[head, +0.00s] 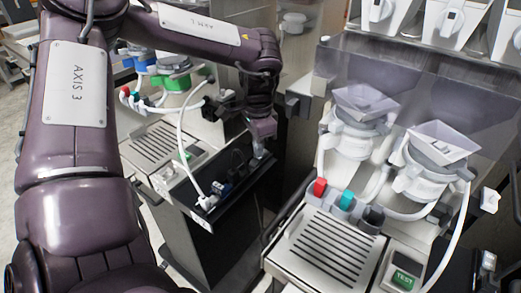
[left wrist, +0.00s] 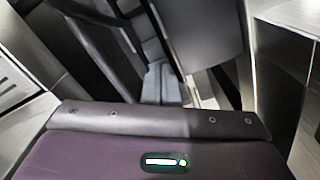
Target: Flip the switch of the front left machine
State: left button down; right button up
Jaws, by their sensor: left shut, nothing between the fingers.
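The left machine (head: 130,150) stands behind my left arm, with a slotted drip tray (head: 165,143), white hoses and a green-based hopper. I cannot tell which small part is the switch. My left gripper (head: 260,152) points down at the right end of this ledge, shut and empty. Whether it touches anything there is unclear. In the left wrist view its grey fingers (left wrist: 161,84) show close together between dark panels. My right gripper is not in view.
A second machine (head: 330,245) stands at the right with two grey hoppers, red, teal and dark knobs, a drip tray and a green TEST button (head: 404,279). A dark narrow gap separates the machines. White dispensers (head: 450,20) line the back right.

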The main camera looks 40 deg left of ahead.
pick_arm(q)
jog(key=shift+w+r+p, duration=0.1)
jog(key=shift+r+p, duration=0.3)
jog(key=shift+r, duration=0.15)
jog(key=shift+r+p, duration=1.55)
jog(key=shift+r, duration=1.3)
jog(key=shift+f, duration=0.1)
